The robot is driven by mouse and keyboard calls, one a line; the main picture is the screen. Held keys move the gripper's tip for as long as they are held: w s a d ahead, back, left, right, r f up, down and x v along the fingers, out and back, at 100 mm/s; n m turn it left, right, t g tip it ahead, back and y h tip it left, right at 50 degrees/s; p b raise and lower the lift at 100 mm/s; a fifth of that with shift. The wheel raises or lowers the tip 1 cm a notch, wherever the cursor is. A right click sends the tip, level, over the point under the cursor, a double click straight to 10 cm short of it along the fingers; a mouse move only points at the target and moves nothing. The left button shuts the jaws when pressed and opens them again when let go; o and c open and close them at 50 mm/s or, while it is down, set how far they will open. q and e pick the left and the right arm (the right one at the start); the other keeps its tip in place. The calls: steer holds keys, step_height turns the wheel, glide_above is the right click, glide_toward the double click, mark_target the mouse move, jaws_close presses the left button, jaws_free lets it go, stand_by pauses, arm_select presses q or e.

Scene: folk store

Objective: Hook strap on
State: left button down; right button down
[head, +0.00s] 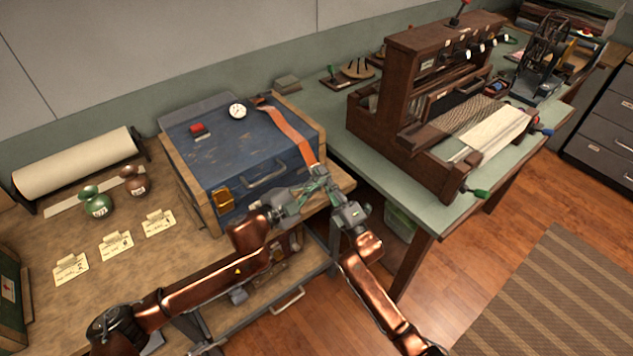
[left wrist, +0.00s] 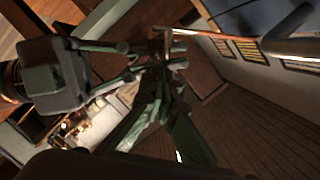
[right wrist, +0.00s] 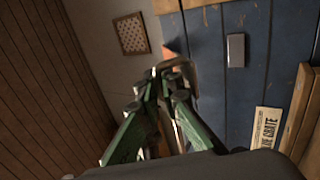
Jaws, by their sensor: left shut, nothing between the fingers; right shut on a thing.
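An orange strap (head: 288,130) runs across the lid of the blue crate (head: 250,165) and over its front right edge. My right gripper (head: 319,172) is shut on the strap's end at that edge; in the right wrist view orange shows at the fingertips (right wrist: 172,76) beside a pale metal piece. My left gripper (head: 303,195) is shut and empty, close beside the right one in front of the crate. In the left wrist view its fingers (left wrist: 165,75) partly overlap the other gripper. The hook or catch is hidden by the fingers.
A brass latch (head: 222,198) and a grey handle (head: 266,176) are on the crate's front. A red block and a white round item sit on its lid. A wooden loom (head: 440,105) stands on the right table.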

arm_select(q)
steer(key=shift+w+a+f, duration=0.1)
steer(key=shift+w+f, duration=0.05)
steer(key=shift+w, duration=0.05)
arm_select(e)
steer(key=shift+d, duration=0.1)
